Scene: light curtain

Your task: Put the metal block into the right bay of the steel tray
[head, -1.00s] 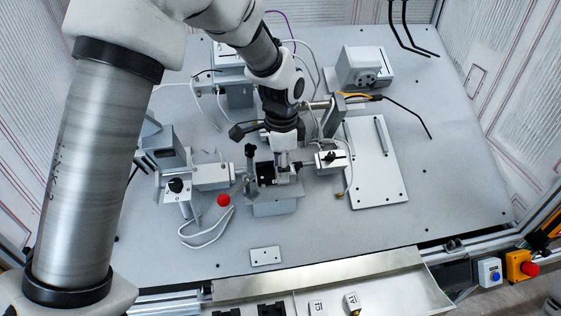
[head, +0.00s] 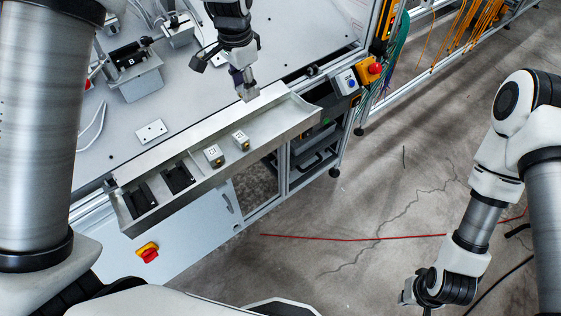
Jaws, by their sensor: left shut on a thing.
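The steel tray (head: 290,126) runs along the front edge of the machine table. Two black holders (head: 178,177) lie in its left part, and two small labelled blocks (head: 214,155) stand near its middle. The right part of the tray is bare. My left gripper (head: 243,80) points down at the tray's back edge, shut on the metal block (head: 248,92). The block appears above the tray's rear rim; its exact height is unclear. My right gripper (head: 425,296) hangs low at the lower right, away from the tray, and its fingers are not clear.
A black-topped fixture (head: 128,57) and a small white plate (head: 151,131) are on the table behind the tray. A yellow box with a red button (head: 374,69) is mounted just right of the tray.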

